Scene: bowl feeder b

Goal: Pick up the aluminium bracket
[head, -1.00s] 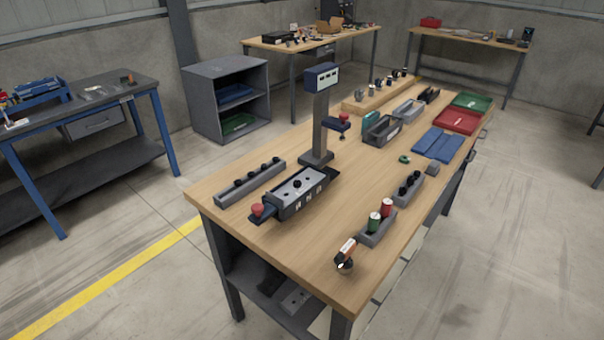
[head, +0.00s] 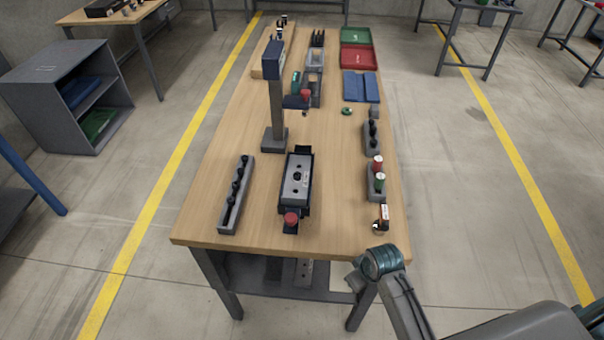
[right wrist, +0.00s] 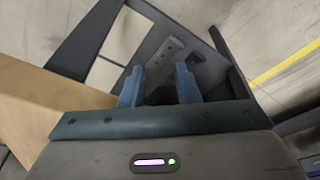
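A flat grey piece with dark holes, which looks like the aluminium bracket (head: 304,272), lies on the dark shelf under the bench. In the right wrist view the holed grey piece (right wrist: 164,52) lies beyond the fingers, apart from them. My right gripper (right wrist: 158,70) is open with nothing between its fingers. In the head view my right arm comes in from the lower right, its wrist by the bench's front right corner; its fingers are hard to make out there. My left gripper is not in view.
The wooden bench top (head: 225,228) overhangs the shelf (head: 262,284), with legs at its front corners. On top stand a clamp fixture (head: 296,182), a grey post (head: 275,110), a rack of dark knobs (head: 236,195) and red and green cylinders (head: 378,165). Floor in front is clear.

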